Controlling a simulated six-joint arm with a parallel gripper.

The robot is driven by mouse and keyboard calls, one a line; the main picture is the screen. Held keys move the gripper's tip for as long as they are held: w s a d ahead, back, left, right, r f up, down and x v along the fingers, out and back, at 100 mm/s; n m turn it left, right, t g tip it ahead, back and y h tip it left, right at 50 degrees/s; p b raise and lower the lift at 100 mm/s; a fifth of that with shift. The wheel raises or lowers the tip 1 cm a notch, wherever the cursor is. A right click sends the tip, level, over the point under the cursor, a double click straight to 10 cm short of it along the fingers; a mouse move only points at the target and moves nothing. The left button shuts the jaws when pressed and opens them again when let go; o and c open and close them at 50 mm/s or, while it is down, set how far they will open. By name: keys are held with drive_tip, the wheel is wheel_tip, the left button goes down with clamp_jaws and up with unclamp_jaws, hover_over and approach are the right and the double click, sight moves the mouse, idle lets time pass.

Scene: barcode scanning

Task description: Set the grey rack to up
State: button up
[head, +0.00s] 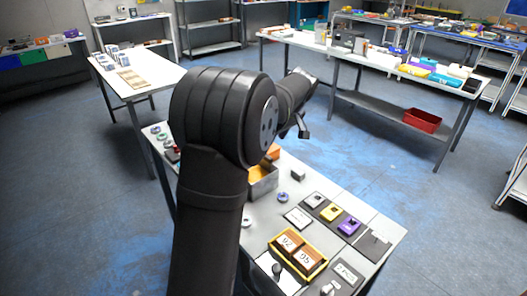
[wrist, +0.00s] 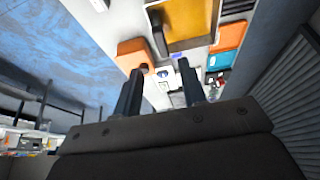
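What looks like the grey rack (head: 314,201) is a small light-grey piece on a dark plate on the table in the head view. It stands in a row with a similar yellow piece (head: 331,213) and a purple piece (head: 349,225). Whether it is up or down is too small to tell. My gripper (wrist: 160,85) shows in the wrist view with its two dark fingers apart and nothing visibly held. In the head view my arm reaches above the far part of the table, away from the grey piece, and hides much of the gripper.
A grey bin (head: 262,186) with orange contents stands near my arm. A yellow tray (head: 298,257) holds two numbered blocks in front. The wrist view shows an orange block (wrist: 133,53) near the fingers.

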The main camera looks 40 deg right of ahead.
drive_tip(key=x, duration=1)
drive_tip(key=shift+r, duration=0.1)
drive_tip(key=shift+c, duration=0.2)
clamp_jaws()
